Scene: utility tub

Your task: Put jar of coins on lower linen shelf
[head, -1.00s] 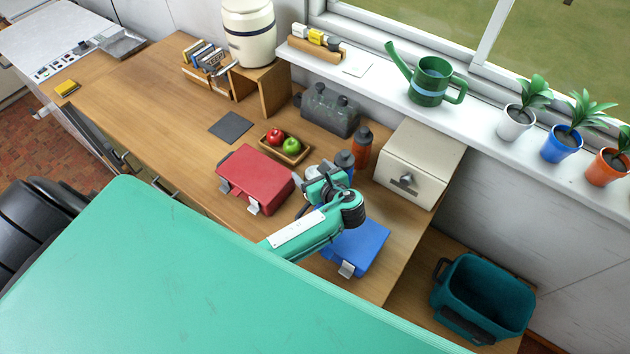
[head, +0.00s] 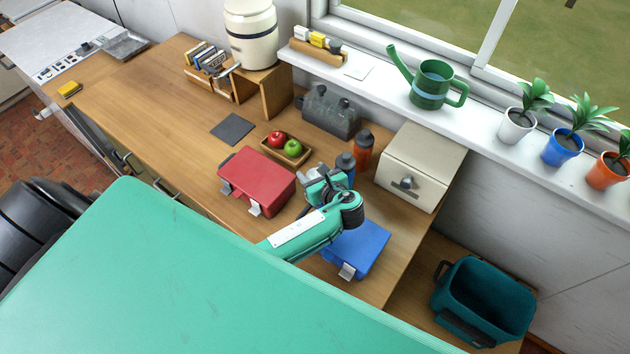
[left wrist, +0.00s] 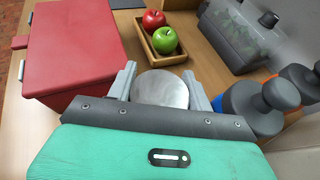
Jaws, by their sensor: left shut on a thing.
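A round silver metal lid (left wrist: 160,90), likely the jar of coins, sits between the two grey fingers of my left gripper (left wrist: 167,88) in the left wrist view. The fingers are shut on it from both sides. The jar's body and coins are hidden beneath the lid. In the head view my left gripper (head: 314,182) is low over the wooden counter, between the red case and the dark bottles, and hides the jar. I cannot make out a lower linen shelf. My right gripper is not in view.
The red case (head: 256,180) and the fruit tray (head: 297,158) are close by. Bottles (head: 363,150), a blue case (head: 357,248) and a cream box (head: 419,165) stand to the right. A teal tub (head: 482,300) is lower right. The counter's left part is mostly clear.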

